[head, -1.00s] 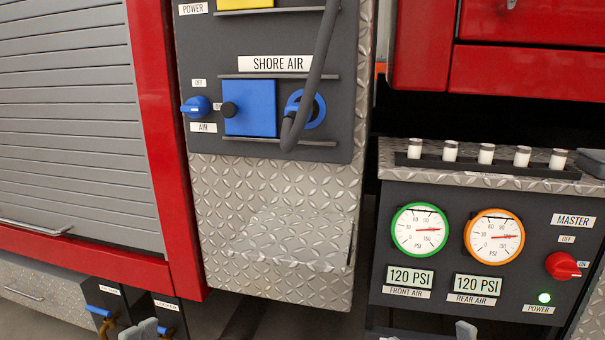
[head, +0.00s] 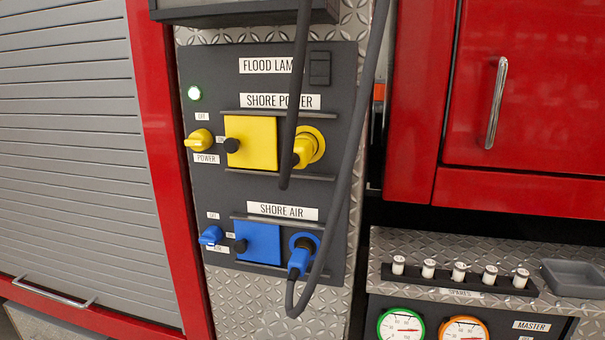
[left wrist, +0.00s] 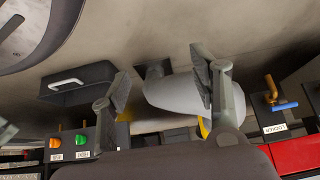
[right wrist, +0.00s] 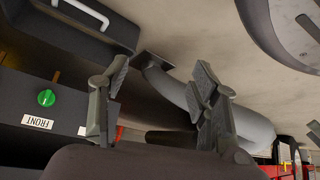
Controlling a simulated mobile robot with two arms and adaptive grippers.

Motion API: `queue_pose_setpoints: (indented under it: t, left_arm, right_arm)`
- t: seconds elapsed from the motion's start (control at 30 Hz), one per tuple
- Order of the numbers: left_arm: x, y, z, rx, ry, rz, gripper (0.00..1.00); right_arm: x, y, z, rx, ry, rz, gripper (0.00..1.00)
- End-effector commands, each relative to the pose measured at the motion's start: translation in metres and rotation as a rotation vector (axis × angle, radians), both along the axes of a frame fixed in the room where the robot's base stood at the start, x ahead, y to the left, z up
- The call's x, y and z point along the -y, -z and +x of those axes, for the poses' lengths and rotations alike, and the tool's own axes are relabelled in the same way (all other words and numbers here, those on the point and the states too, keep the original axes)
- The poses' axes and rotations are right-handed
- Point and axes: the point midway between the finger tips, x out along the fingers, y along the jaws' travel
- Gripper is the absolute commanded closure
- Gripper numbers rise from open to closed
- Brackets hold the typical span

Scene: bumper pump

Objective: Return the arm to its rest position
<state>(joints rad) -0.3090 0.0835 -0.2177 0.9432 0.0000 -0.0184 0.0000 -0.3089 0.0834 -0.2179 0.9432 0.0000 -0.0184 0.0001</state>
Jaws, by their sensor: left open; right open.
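My left gripper (left wrist: 165,95) is open and empty in the left wrist view, with its two fingers spread apart. My right gripper (right wrist: 155,95) is open and empty in the right wrist view. Neither gripper shows in the head view now. The head view faces the pump panel (head: 215,260). Its blue shore air plug (head: 300,260) sits at the blue socket with a dark hose hanging from it. The yellow shore power plug (head: 306,150) sits at the yellow socket, and a dark cable hangs in front of it.
A grey roller shutter (head: 70,150) fills the left. Red cabinet doors (head: 540,100) are at upper right, above a ledge with several white-topped spares (head: 429,268) and a grey tray (head: 575,278). A dark box with a handle (left wrist: 78,85) and a grey cylinder (left wrist: 175,97) lie beyond my left fingers.

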Motion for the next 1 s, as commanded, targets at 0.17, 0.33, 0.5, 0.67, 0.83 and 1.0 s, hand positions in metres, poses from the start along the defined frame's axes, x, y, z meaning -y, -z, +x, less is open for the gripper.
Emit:
queue_pose_setpoints:
  t: [0.17, 0.33, 0.5, 0.67, 0.83, 1.0]
  left_arm:
    - [-0.031, 0.004, -0.114, -0.317, -0.015, 0.076, 0.44]
    - [-0.046, 0.006, -0.172, -0.468, -0.024, 0.111, 0.44]
    - [-0.049, 0.007, -0.185, -0.500, -0.025, 0.118, 0.44]
    - [-0.049, 0.007, -0.185, -0.500, -0.025, 0.118, 0.44]
    - [-0.049, 0.007, -0.185, -0.500, -0.025, 0.118, 0.44]
    - [-0.049, 0.007, -0.185, -0.500, -0.025, 0.118, 0.44]
  right_arm:
    - [0.031, 0.004, -0.114, -0.318, 0.016, -0.075, 0.44]
    - [0.046, 0.006, -0.173, -0.469, 0.024, -0.111, 0.44]
    - [0.049, 0.007, -0.185, -0.500, 0.025, -0.118, 0.44]
    - [0.049, 0.007, -0.185, -0.500, 0.025, -0.118, 0.44]
    - [0.049, 0.007, -0.185, -0.500, 0.025, -0.118, 0.44]
    - [0.049, 0.007, -0.185, -0.500, 0.025, -0.118, 0.44]
